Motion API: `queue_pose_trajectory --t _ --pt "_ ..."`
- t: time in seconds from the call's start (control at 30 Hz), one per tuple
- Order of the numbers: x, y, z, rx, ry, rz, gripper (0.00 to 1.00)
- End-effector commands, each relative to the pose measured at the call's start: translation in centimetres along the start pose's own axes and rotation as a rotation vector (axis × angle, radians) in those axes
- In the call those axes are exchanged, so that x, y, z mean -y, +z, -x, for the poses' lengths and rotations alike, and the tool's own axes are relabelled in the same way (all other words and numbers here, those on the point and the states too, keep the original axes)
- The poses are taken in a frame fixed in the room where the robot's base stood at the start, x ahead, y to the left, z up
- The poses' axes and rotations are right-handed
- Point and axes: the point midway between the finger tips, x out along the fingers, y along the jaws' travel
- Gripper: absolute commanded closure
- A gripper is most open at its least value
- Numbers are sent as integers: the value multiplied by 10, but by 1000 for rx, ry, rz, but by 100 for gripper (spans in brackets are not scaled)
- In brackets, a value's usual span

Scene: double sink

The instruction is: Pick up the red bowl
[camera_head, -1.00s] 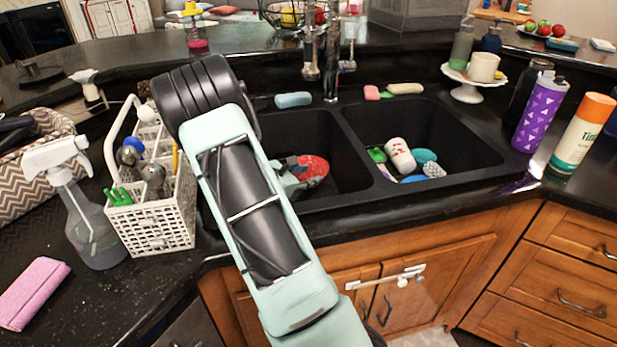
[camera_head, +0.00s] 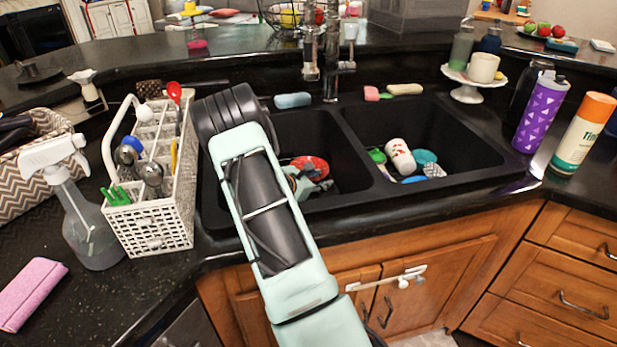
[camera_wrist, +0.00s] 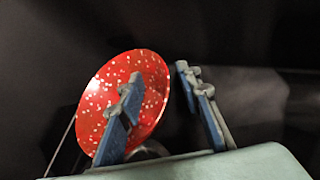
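The red bowl (camera_head: 311,163) is in the left sink basin, partly hidden by my gripper (camera_head: 314,180) in the head view. In the wrist view the bowl (camera_wrist: 108,88) is red with white speckles and looks tilted, its round face showing. My gripper (camera_wrist: 158,82) is open, with a clear gap between its two blue fingers. The left finger crosses in front of the bowl. The bowl's right rim shows in the gap, and the right finger stands apart from it. I cannot tell whether the left finger touches the bowl.
The left basin's dark walls surround my gripper. The right basin (camera_head: 440,135) holds a patterned cup (camera_head: 400,156) and several colourful items. The faucet (camera_head: 332,55) stands behind the divider. A white utensil caddy (camera_head: 155,225) and a spray bottle (camera_head: 80,220) stand left of the sink.

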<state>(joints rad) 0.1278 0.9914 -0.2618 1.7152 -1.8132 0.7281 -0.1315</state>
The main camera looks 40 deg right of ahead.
Motion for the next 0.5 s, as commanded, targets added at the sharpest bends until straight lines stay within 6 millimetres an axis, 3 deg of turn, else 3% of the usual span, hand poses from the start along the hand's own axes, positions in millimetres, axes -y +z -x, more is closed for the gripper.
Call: queue_pose_trajectory --t 0.03,0.33,0.5 --pt "0 0 0 0 0 0 68" --pt "0 0 0 0 0 0 100" --pt "0 0 0 0 0 -1 100"
